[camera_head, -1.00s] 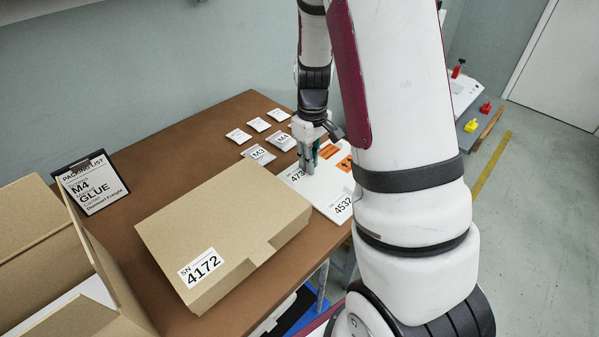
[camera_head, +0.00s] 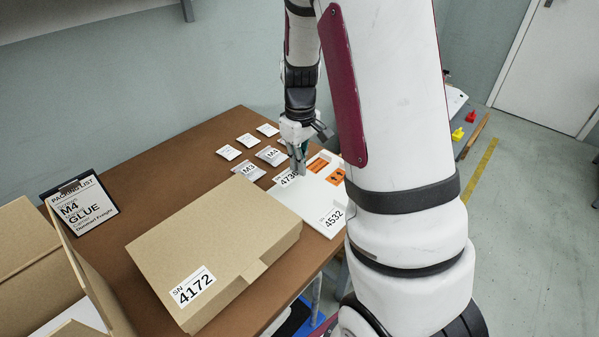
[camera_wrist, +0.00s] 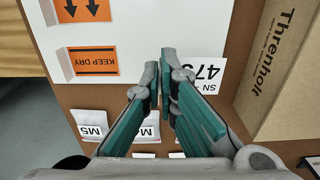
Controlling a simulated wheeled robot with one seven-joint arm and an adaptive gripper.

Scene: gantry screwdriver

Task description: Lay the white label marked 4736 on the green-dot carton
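The white label marked 4736 (camera_head: 289,177) is at the left end of the white board; it shows upside down in the wrist view (camera_wrist: 203,74), partly covered by a finger. My gripper (camera_head: 299,170) is pointed down at this label's inner edge. In the wrist view its fingertips (camera_wrist: 160,78) are close together, with only a thin gap visible. Whether they pinch the label edge is not clear. A closed brown carton (camera_head: 215,235) bears a label SN 4172; its printed side (camera_wrist: 285,50) is in the wrist view. I see no green dot.
The white board (camera_head: 302,201) also holds a label 4532 (camera_head: 331,219) and orange labels (camera_head: 318,165). Several small packets (camera_head: 246,141) lie behind it. An open carton (camera_head: 40,260) and a packing-list clipboard (camera_head: 80,205) stand at the left. Brown tabletop (camera_head: 150,180) is bare behind the closed carton.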

